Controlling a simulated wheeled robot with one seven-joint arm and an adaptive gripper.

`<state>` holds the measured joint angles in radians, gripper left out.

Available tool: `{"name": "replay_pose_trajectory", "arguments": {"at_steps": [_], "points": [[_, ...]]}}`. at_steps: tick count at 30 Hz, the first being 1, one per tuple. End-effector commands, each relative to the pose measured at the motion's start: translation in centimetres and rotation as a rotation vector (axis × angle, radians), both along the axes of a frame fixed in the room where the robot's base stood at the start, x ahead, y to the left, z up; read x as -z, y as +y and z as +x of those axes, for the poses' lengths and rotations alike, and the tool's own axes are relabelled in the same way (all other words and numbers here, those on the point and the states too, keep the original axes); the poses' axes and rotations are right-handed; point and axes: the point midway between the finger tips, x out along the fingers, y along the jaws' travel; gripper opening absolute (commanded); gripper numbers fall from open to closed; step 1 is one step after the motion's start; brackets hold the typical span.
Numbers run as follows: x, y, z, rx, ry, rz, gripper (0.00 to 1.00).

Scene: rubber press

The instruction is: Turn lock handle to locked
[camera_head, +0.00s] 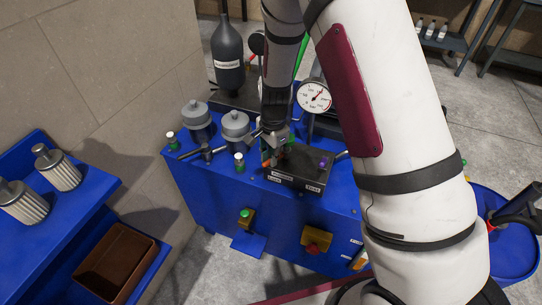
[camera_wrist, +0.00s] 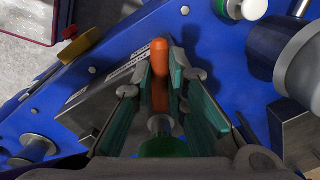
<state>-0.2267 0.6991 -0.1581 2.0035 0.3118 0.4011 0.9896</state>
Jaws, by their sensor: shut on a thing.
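The lock handle, an orange-tipped lever (camera_wrist: 158,62), shows between my fingers in the wrist view. My gripper (camera_wrist: 163,82) is shut on it, with a teal-lined finger on each side. In the head view my gripper (camera_head: 270,146) is over the left end of the dark control box (camera_head: 302,173), and only a little orange shows there. A green part lies at the lever's near end in the wrist view. I cannot tell the lever's angle against the labels.
The control box sits on a blue press bench (camera_head: 200,195). Grey cylinders (camera_head: 235,125) stand close left of my gripper, with a dark bottle (camera_head: 228,55) and a dial gauge (camera_head: 313,96) behind. Buttons are on the front face. A blue shelf holds a brown bin (camera_head: 115,262) at left.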

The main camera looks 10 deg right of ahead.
Motion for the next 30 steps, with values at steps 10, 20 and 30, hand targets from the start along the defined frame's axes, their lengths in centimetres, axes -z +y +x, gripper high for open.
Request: {"name": "replay_pose_trajectory", "arguments": {"at_steps": [10, 20, 30], "points": [[0.0, 0.0, 0.1, 0.002, -0.002, 0.001, 0.34], [-2.7, 0.0, 0.0, 0.002, -0.006, 0.002, 0.34], [-9.4, -0.1, -0.4, 0.002, -0.007, 0.002, 0.34]]}}
